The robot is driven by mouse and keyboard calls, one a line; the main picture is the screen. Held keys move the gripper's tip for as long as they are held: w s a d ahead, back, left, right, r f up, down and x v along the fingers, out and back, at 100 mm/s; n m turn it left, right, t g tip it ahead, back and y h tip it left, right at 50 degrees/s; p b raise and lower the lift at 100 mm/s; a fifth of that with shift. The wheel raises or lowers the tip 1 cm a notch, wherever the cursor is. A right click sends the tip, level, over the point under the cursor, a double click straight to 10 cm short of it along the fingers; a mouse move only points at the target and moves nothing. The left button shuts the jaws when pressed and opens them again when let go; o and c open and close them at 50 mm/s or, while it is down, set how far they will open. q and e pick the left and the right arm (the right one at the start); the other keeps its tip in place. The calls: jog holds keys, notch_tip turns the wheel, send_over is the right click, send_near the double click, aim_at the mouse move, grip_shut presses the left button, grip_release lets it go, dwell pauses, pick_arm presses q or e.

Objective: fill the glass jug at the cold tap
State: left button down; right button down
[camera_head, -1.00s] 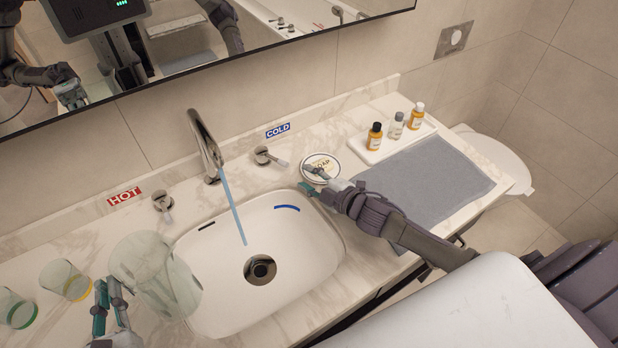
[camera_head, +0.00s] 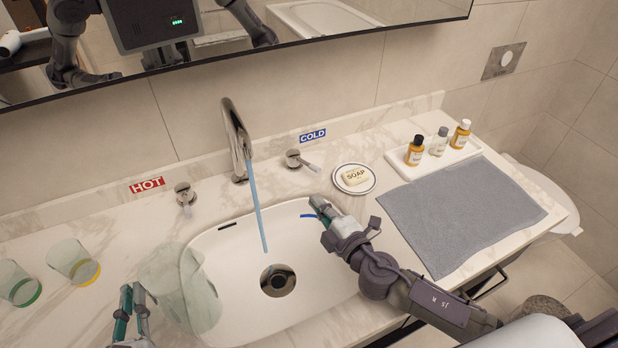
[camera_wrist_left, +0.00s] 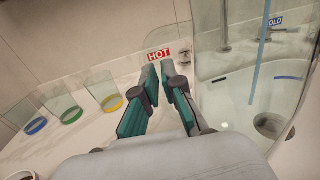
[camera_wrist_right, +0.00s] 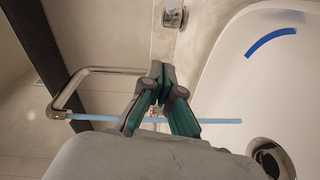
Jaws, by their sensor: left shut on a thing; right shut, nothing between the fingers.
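The clear glass jug (camera_head: 180,285) is at the basin's left rim, left of the water stream. My left gripper (camera_head: 133,292) is shut on it at its left side; the grip point is hard to see through the glass. In the left wrist view the jug (camera_wrist_left: 228,75) fills the right side. A blue water stream (camera_head: 257,210) runs from the spout (camera_head: 236,135) into the basin, apart from the jug. The cold tap handle (camera_head: 298,160) is below the COLD label (camera_head: 312,135). My right gripper (camera_head: 319,206) is shut and empty over the basin's right rim, apart from the handle.
The hot handle (camera_head: 185,195) is left of the spout. Glasses with coloured bases (camera_head: 73,263) stand at the counter's left. A soap dish (camera_head: 354,178), grey towel (camera_head: 460,215) and bottle tray (camera_head: 432,160) are at the right. The basin (camera_head: 320,270) has a dark drain (camera_head: 278,280).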

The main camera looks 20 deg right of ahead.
aim_at(304, 164)
pick_arm(q)
jog(key=shift+r, duration=0.15)
jog(key=shift+r+p, duration=0.7)
jog(key=shift+p, duration=0.15)
jog(key=shift+f+b, duration=0.3)
pick_arm(e)
jog(key=w, duration=0.3)
jog(key=w+d, duration=0.1)
jog(key=w, duration=0.3)
jog(key=w+f, duration=0.1)
jog(key=w, duration=0.3)
jog(key=shift+w+d+f, duration=0.1)
jog(key=shift+w+d, duration=0.05)
jog(key=shift+w, duration=0.05)
pick_arm(q)
jog(key=shift+f, duration=0.15)
